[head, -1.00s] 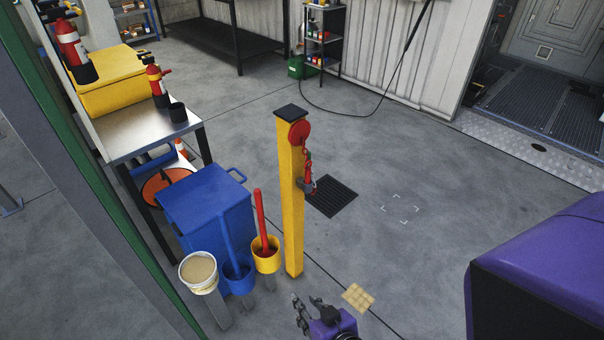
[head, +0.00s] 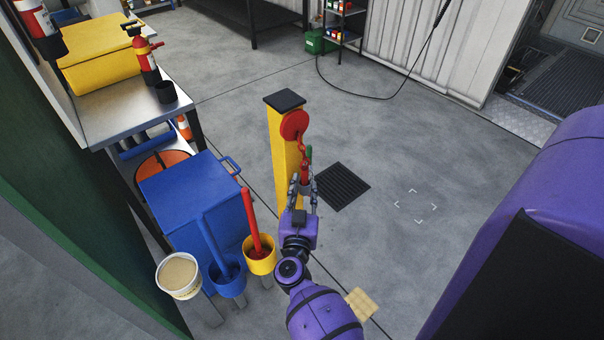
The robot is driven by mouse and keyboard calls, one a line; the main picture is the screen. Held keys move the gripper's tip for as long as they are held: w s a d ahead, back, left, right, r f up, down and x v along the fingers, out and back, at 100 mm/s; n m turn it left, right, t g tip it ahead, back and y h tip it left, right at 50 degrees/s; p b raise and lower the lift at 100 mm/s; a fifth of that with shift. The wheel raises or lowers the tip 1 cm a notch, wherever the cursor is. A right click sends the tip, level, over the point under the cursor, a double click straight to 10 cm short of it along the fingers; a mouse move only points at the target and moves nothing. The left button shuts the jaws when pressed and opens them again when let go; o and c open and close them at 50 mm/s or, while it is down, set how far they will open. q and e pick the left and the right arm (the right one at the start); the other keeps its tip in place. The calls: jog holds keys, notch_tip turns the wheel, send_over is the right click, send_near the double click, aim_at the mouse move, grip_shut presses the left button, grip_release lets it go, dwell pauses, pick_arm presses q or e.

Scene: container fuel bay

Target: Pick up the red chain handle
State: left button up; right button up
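The yellow post (head: 283,150) stands upright with a dark cap. A red disc (head: 294,125) is on its upper side, and a short chain hangs from it. The red chain handle (head: 305,172) hangs at the chain's lower end, beside the post. My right gripper (head: 304,181) is just below and in front of it, pointing up the picture. Its two fingers stand apart, one on each side of the handle's lower part, which they partly hide. I cannot tell whether they touch it. My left gripper is not in view.
A blue bin (head: 200,200), a yellow cup with a red stick (head: 260,262), a blue cup (head: 228,282) and a white bucket (head: 179,276) stand left of my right arm. A steel table (head: 135,115) is further left. Floor right of the post is clear around a dark grate (head: 341,186).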

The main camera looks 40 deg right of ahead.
aim_at(304, 173)
jog(key=shift+w+r, duration=0.2)
jog(key=shift+w, duration=0.1)
jog(key=shift+w+d, duration=0.2)
jog(key=shift+w, duration=0.1)
jog(key=x, duration=0.6)
jog(key=shift+w+d, duration=0.1)
grip_shut()
